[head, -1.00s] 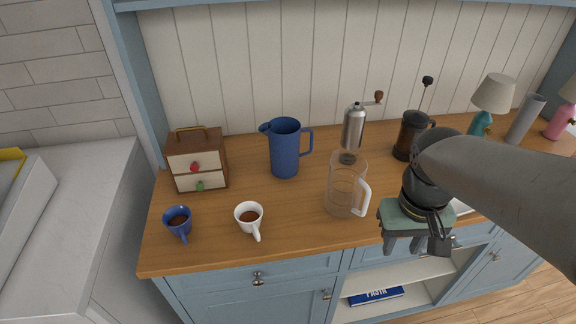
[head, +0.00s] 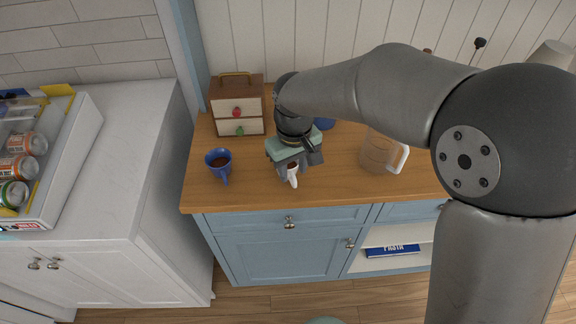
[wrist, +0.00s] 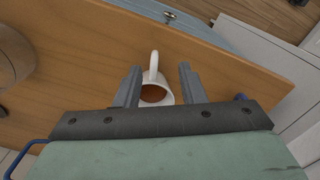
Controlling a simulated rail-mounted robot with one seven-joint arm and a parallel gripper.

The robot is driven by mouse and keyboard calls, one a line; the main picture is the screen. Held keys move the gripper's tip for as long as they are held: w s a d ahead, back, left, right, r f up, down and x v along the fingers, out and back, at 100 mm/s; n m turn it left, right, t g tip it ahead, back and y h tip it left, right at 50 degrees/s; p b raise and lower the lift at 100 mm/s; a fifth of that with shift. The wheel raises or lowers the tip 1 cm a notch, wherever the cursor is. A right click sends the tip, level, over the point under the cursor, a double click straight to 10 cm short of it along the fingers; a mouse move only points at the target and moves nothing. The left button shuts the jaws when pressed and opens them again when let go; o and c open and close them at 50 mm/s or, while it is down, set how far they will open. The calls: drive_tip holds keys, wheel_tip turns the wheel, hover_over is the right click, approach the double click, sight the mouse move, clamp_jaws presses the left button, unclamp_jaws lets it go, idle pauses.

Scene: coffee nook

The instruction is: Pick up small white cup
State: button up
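The small white cup (head: 292,172), with dark brown contents, stands upright on the wooden counter near its front edge. In the head view my gripper (head: 297,165) is right above it and hides most of it; its handle points to the front. In the wrist view the cup (wrist: 155,93) lies between the two spread fingers of my gripper (wrist: 157,85), its handle pointing away. The fingers are open, with gaps on both sides of the cup. I cannot tell how far the fingertips are above the counter.
A blue cup (head: 218,164) stands to the left, and a small drawer box (head: 238,108) behind it. A clear glass jug (head: 378,153) stands to the right. A blue pitcher (head: 324,123) is mostly hidden behind my arm. The counter's front edge (head: 245,205) is close.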

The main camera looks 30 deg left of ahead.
sight(295, 180)
drive_tip(key=shift+w+d+f+p, duration=0.15)
drive_tip(key=shift+f+p, duration=0.1)
drive_tip(key=shift+f, duration=0.9)
drive_tip(key=shift+w+a+f+p, duration=0.1)
drive_tip(key=shift+f+p, duration=0.2)
drive_tip(key=shift+f, duration=0.9)
drive_tip(key=shift+w+d+f+p, duration=0.15)
drive_tip(key=shift+f+p, duration=0.1)
drive_tip(key=shift+f, duration=0.9)
clamp_jaws()
drive_tip(key=shift+a, duration=0.1)
